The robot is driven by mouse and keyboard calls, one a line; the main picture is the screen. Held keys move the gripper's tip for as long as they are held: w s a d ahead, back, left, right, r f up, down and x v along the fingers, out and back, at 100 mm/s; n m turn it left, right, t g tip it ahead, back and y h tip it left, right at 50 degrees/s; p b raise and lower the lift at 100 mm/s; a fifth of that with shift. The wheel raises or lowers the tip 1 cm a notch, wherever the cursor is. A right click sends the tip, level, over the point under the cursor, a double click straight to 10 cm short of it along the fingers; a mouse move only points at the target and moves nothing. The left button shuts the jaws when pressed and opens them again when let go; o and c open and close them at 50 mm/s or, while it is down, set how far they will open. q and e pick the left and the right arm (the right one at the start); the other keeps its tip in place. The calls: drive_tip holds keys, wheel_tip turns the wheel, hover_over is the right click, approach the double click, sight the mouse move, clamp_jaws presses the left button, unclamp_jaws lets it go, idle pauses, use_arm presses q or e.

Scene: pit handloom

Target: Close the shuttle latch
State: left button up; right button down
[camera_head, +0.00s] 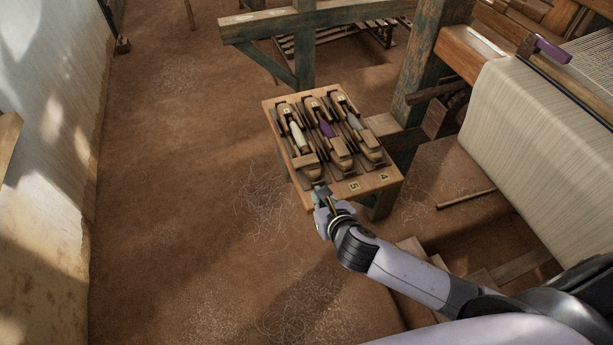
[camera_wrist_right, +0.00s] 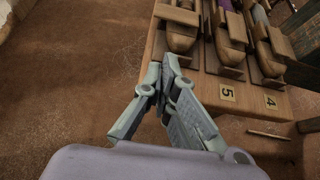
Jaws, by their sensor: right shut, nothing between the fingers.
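Three wooden boat shuttles lie side by side on a small wooden stand (camera_head: 335,192). The left shuttle (camera_head: 297,134) holds a cream bobbin, the middle shuttle (camera_head: 328,132) a purple one, the right shuttle (camera_head: 356,124) a grey one. Wooden blocks show near their front ends; I cannot tell a latch's state from here. My right gripper (camera_head: 321,191) is shut and empty at the stand's front left corner. My left gripper is not in view.
Number tags 5 (camera_head: 353,186) and 4 (camera_head: 383,177) are on the stand's front strip. The loom with pale cloth (camera_head: 535,130) fills the right side, with a timber post (camera_head: 424,70) behind the stand. The earthen floor (camera_head: 190,190) is open to the left.

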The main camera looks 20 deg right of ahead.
drive_tip(key=x, duration=0.7)
drive_tip(key=shift+w, duration=0.1)
drive_tip(key=shift+w+a, duration=0.1)
drive_tip(key=shift+w, duration=1.65)
drive_tip(key=shift+w+a+m+h, duration=0.1)
drive_tip(key=shift+a+m+h, duration=0.1)
drive_tip(key=shift+m+h, duration=0.1)
drive_tip(key=shift+w+a+m+h+p, duration=0.25)
drive_tip(key=shift+a+m+h+p, duration=0.15)
drive_tip(key=shift+m+h, duration=0.4)
